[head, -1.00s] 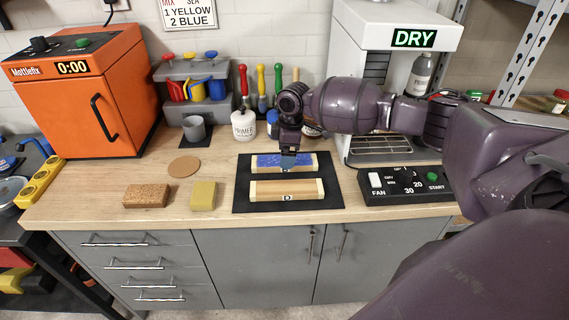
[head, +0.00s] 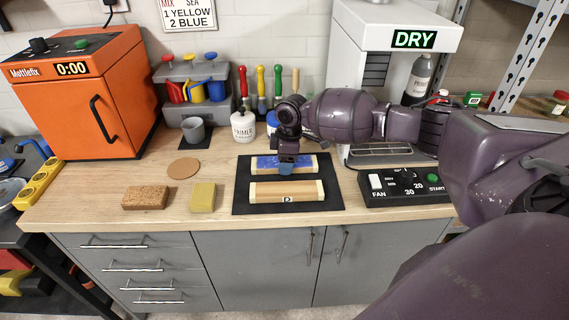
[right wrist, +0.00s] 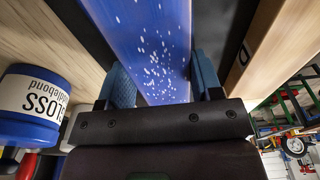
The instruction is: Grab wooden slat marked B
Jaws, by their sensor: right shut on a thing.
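A wooden slat with a blue-painted, white-speckled top (head: 262,163) lies at the back of the black mat (head: 335,192). It fills the middle of the right wrist view (right wrist: 150,40). My right gripper (head: 286,168) is shut on this slat near its middle, with a blue finger pad on each side. The gripper hides the part of its front where a letter might show. A second, bare wooden slat (head: 260,192) lies in front of it, with a small label that looks like D. My left gripper is not in view.
A cork block (head: 145,197), a yellow sponge (head: 203,197) and a round cork coaster (head: 184,168) lie left of the mat. Bottles stand behind, including a blue gloss jar (right wrist: 30,108). A fan control box (head: 408,186) sits close on the right.

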